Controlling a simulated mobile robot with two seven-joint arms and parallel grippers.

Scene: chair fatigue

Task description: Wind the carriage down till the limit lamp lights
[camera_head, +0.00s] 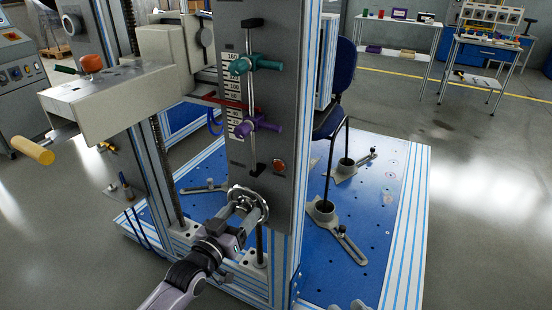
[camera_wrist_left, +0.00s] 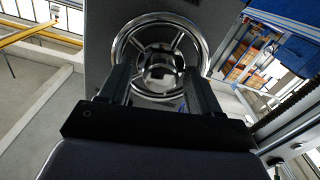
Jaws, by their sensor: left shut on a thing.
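The chrome handwheel (camera_head: 262,201) sits low on the grey front panel (camera_head: 257,184) of the test column. It fills the middle of the left wrist view (camera_wrist_left: 181,38). My left gripper (camera_head: 243,207) is shut on the handwheel's hub, with a finger at either side. The beige carriage (camera_head: 120,98) is at the upper left. Its red pointer (camera_head: 225,101) lies against the scale (camera_head: 236,88), below the green stop (camera_head: 243,65) and above the purple stop (camera_head: 253,127). A small orange-red lamp (camera_head: 279,164) on the panel looks dull, with no clear glow.
A blue base plate (camera_head: 385,205) with clamp cups (camera_head: 322,211) spreads to the right. A blue chair (camera_head: 337,75) stands behind the column. A yellow-handled rod (camera_head: 34,151) juts out left. Tables (camera_head: 400,22) stand far back; the right floor is clear.

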